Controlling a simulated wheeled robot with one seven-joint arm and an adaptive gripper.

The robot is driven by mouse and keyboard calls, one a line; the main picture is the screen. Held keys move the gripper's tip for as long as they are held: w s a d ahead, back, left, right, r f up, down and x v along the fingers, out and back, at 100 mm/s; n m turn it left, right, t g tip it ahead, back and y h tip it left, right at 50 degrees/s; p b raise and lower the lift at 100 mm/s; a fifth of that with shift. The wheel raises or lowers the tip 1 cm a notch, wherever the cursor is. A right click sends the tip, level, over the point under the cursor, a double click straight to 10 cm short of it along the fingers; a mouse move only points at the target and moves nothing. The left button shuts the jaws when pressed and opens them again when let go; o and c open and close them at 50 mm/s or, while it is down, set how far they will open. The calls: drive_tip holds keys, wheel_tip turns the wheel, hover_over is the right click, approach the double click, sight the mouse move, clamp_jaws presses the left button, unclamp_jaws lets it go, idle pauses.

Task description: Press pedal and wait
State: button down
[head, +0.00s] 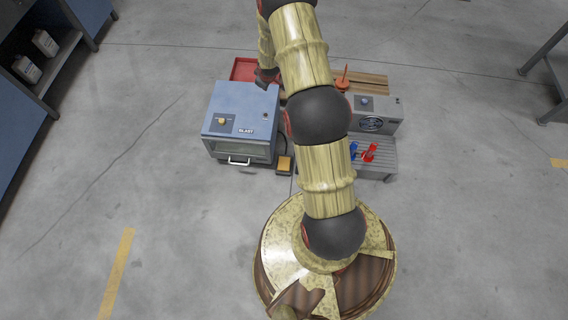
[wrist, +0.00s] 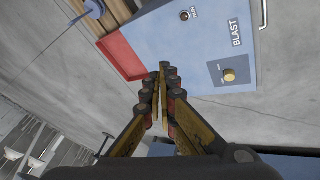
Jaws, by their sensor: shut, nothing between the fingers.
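A small yellow-orange pedal (head: 284,164) sits on the floor at the front right corner of the blue BLAST cabinet (head: 240,107) in the head view. The pedal is not in the wrist view. The cabinet has a yellow knob (head: 222,121) on its panel and a front handle; it also fills the upper right of the wrist view (wrist: 185,45). My gripper (wrist: 162,72) is shut and empty, beside the cabinet and the red tray (wrist: 122,58), apart from the pedal. In the head view my arm hides part of the scene around the gripper.
A red tray (head: 243,69) lies behind the cabinet. A grey machine (head: 376,126) with a slatted shelf holding red and blue items stands right of my arm. Shelving (head: 64,60) is at left, a table frame (head: 550,62) at right. The front floor is clear.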

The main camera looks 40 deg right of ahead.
wheel_tip(320, 180, down, 11)
drive_tip(key=s+d, duration=0.2)
drive_tip(key=s, duration=0.1)
drive_tip(key=n+t+y+p, duration=0.1)
drive_tip(key=n+t+p, duration=0.1)
drive_tip(key=n+t, duration=0.2)
hover_over(283, 164)
wheel_tip(283, 164, down, 30)
wheel_tip(283, 164, down, 6)
drive_tip(key=b, duration=0.5)
drive_tip(key=shift+f, duration=1.35)
drive_tip(key=shift+f, duration=0.15)
